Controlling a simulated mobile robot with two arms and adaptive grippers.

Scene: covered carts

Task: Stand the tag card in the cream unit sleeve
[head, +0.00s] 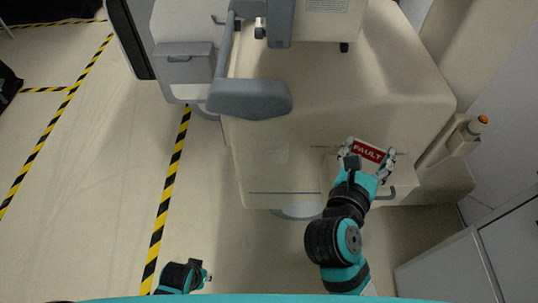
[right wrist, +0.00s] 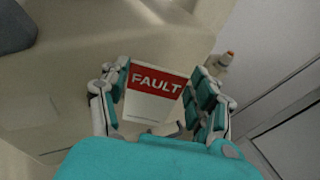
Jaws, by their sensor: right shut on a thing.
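The tag card (head: 368,154) is white with a red band reading FAULT. It is between the fingers of my right gripper (head: 369,150), which is shut on it. The right wrist view shows the card (right wrist: 153,105) face on, slightly tilted, with a finger of my right gripper (right wrist: 160,78) along each side. The cream unit (head: 275,165) is behind and below the card. I cannot make out its sleeve clearly, and the card and gripper cover part of that front. My left gripper (head: 203,275) is low at the left, away from the unit; its fingers are too small to read.
A post with an orange top (head: 482,119) stands to the right. A grey padded arm (head: 250,99) overhangs the unit. The floor at left, with yellow-black tape (head: 173,170), is mostly clear.

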